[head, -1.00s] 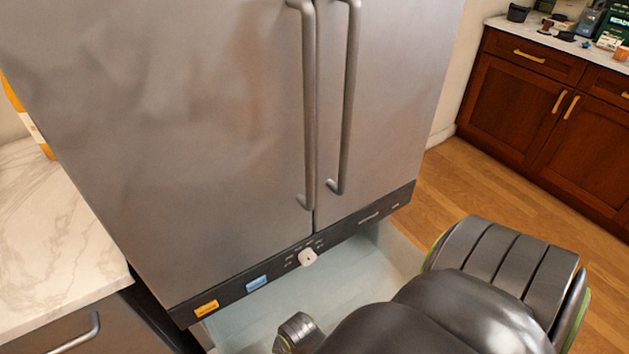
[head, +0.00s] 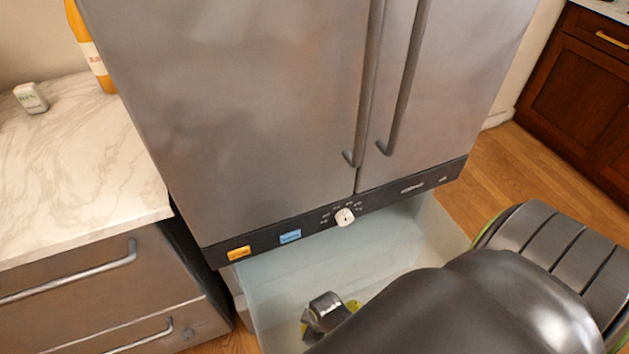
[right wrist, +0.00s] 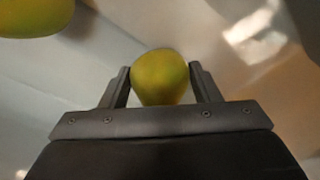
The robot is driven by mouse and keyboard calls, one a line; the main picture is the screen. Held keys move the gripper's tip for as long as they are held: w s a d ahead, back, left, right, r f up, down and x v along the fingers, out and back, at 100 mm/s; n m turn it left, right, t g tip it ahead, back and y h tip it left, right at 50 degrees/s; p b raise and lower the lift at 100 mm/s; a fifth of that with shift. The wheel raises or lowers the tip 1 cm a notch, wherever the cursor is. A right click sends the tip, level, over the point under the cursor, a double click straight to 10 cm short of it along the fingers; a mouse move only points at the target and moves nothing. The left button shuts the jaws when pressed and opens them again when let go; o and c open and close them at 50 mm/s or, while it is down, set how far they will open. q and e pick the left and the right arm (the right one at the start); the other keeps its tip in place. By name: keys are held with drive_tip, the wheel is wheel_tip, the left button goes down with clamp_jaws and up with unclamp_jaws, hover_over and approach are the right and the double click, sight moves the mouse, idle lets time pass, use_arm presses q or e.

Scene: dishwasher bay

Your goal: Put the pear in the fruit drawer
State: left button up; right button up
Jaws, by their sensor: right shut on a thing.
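The pear (right wrist: 160,78), rounded and yellow-green, sits between the two dark fingers of my right gripper (right wrist: 160,72) in the right wrist view. The gripper is shut on it. In the head view my right arm reaches over the open fruit drawer (head: 285,288) at the bottom of the steel fridge. My left gripper is not in view.
Another yellow-green fruit (right wrist: 35,15) shows at the upper left of the right wrist view, apart from the pear. The fridge front (head: 260,110) rises behind the drawer. A marble counter (head: 80,170) with steel drawers stands left. Wood floor (head: 490,180) is open at right.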

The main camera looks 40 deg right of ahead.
drive_tip(key=shift+f, duration=0.1)
drive_tip(key=o, duration=1.1)
drive_tip(key=shift+c, duration=0.2)
wheel_tip(320, 180, up, 12)
drive_tip(key=s+d+p, duration=0.1)
drive_tip(key=p, duration=0.2)
drive_tip(key=shift+s+p, duration=0.3)
